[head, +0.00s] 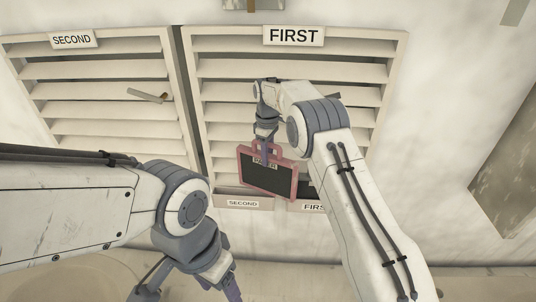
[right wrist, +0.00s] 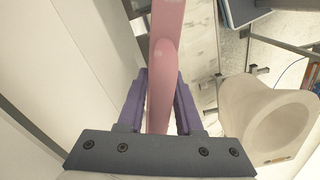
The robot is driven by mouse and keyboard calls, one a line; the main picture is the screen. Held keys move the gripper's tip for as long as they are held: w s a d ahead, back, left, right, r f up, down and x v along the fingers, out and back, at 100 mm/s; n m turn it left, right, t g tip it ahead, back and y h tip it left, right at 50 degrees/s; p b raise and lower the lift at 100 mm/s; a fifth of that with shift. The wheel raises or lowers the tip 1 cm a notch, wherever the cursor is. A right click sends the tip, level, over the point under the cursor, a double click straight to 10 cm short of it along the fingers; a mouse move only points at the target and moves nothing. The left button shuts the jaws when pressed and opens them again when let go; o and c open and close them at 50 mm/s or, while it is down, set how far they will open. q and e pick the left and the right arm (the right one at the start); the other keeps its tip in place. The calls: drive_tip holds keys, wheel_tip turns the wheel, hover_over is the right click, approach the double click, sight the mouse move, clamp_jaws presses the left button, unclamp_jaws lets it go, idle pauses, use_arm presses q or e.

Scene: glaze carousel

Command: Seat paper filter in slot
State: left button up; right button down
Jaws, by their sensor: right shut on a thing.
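The paper filter (head: 270,178) is a pink frame with a dark panel and a label that seems to read PAPER. My right gripper (head: 266,152) is shut on its pink handle at the top and holds it slightly tilted. In the right wrist view, the pink part of the filter (right wrist: 163,75) runs between the purple fingers of the gripper (right wrist: 161,95). The filter hangs before the FIRST louvre panel (head: 300,68) and partly covers a low holder labelled SECOND (head: 243,203) and FIRST (head: 313,208). My left gripper (head: 232,290) is low at the bottom, its fingertips hard to make out.
The SECOND louvre panel (head: 100,88) is at the left, with a small handle (head: 147,95) sticking out. A brown wall panel (head: 508,160) is at the right. In the right wrist view, a beige rounded hollow thing (right wrist: 270,125) stands on the right.

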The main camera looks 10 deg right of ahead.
drive_tip(key=shift+f, duration=0.2)
drive_tip(key=c, duration=0.6)
unclamp_jaws()
drive_tip(key=shift+r, duration=0.1)
